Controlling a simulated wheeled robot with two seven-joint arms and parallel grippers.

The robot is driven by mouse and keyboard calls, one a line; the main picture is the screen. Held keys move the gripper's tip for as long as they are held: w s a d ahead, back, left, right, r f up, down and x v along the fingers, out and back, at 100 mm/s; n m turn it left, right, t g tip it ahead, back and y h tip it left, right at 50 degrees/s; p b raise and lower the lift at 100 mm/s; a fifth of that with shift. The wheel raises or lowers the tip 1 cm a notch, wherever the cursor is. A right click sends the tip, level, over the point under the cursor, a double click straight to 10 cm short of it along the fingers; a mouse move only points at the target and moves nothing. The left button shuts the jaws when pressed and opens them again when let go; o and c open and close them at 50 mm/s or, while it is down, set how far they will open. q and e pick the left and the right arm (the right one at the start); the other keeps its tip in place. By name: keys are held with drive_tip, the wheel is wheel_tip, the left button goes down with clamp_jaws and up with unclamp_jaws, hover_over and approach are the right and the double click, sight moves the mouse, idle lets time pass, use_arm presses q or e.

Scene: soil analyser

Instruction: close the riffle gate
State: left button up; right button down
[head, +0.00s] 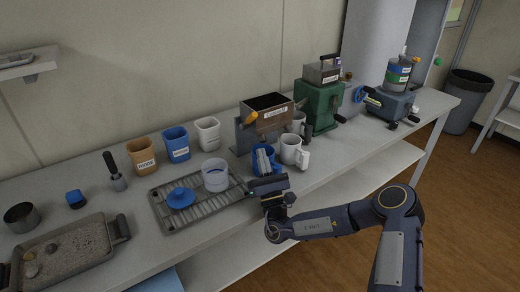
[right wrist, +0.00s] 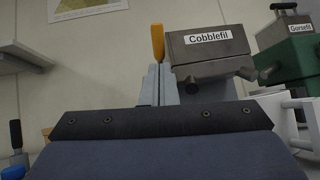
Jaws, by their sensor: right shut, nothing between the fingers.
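The riffle stands on the bench as a brown-grey box labelled Cobblefil (head: 267,112) on a grey frame. It also shows in the right wrist view (right wrist: 210,52). An orange-tipped lever (head: 250,118) stands upright at its left side, and its orange grip shows in the right wrist view (right wrist: 157,42). I cannot tell the gate plate's exact position. My right gripper (head: 267,182) is shut and empty, in front of and below the riffle, apart from the lever. In the right wrist view its dark body hides the riffle's lower part. My left gripper is not in view.
A blue cup (head: 264,158) and a white mug (head: 293,150) stand close to my right gripper. A wire rack (head: 165,214) with a blue lid and a clear dish lies left. A green machine (head: 318,105) stands right of the riffle. Labelled cups line the back.

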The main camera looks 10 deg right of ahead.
sight(253, 121)
drive_tip(key=p+x, duration=0.1)
drive_tip(key=x, duration=0.7)
drive_tip(key=shift+w+r, duration=0.15)
drive_tip(key=shift+r, duration=0.05)
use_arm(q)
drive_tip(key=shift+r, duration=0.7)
